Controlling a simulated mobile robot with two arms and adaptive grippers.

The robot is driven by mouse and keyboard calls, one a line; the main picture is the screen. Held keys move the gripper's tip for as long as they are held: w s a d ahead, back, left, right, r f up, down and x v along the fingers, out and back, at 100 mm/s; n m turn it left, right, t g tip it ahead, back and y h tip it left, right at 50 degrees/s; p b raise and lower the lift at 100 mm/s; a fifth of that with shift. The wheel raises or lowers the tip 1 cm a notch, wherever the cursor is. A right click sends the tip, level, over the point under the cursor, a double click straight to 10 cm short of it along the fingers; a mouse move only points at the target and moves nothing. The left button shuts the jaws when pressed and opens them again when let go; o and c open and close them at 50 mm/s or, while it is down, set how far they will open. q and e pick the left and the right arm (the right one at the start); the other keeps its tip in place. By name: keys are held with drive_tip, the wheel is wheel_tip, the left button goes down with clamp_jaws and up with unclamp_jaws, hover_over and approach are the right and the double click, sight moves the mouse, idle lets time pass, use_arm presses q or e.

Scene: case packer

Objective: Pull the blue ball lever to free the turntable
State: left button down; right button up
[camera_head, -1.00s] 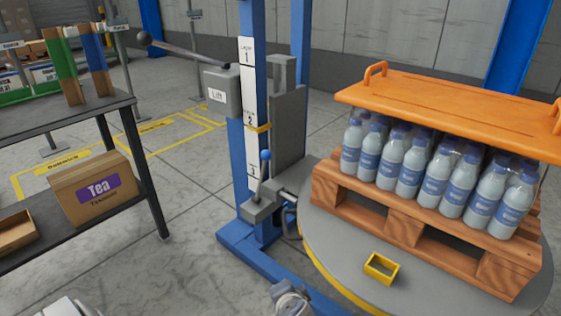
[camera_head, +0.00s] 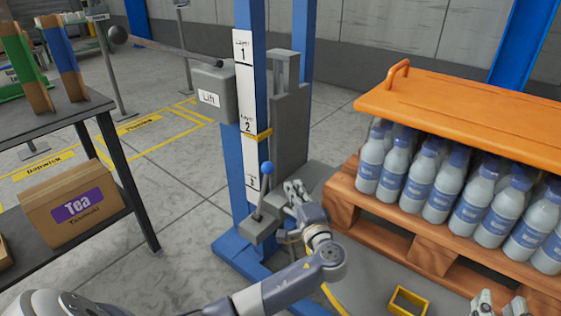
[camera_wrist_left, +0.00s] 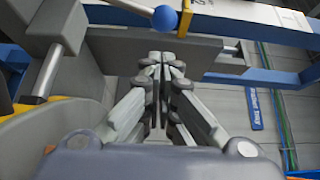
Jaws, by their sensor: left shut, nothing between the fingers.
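The blue ball lever (camera_head: 266,169) stands nearly upright on a grey block at the foot of the blue lift column. Its ball also shows at the top of the left wrist view (camera_wrist_left: 165,18). My left gripper (camera_head: 294,188) is shut and empty, just right of the lever and apart from the ball. In the left wrist view its closed fingertips (camera_wrist_left: 161,58) point toward the ball, slightly below it. The grey turntable (camera_head: 365,272) lies at the lower right, partly hidden by my arm. My right gripper (camera_head: 500,304) shows only its separated fingertips at the bottom edge.
A pallet (camera_head: 432,255) of bottles (camera_head: 440,190) under an orange cover (camera_head: 470,110) stands on the turntable, with a yellow bracket (camera_head: 408,301) in front. The lift box (camera_head: 213,92) has a long black-knobbed handle. A shelf with a Tea box (camera_head: 72,205) is at left.

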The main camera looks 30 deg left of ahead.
use_arm(q)
drive_tip(key=shift+s+d+r, duration=0.1)
drive_tip(key=shift+s+d, duration=0.05)
use_arm(e)
drive_tip(key=shift+s+d, duration=0.1)
drive_tip(key=shift+d, duration=0.05)
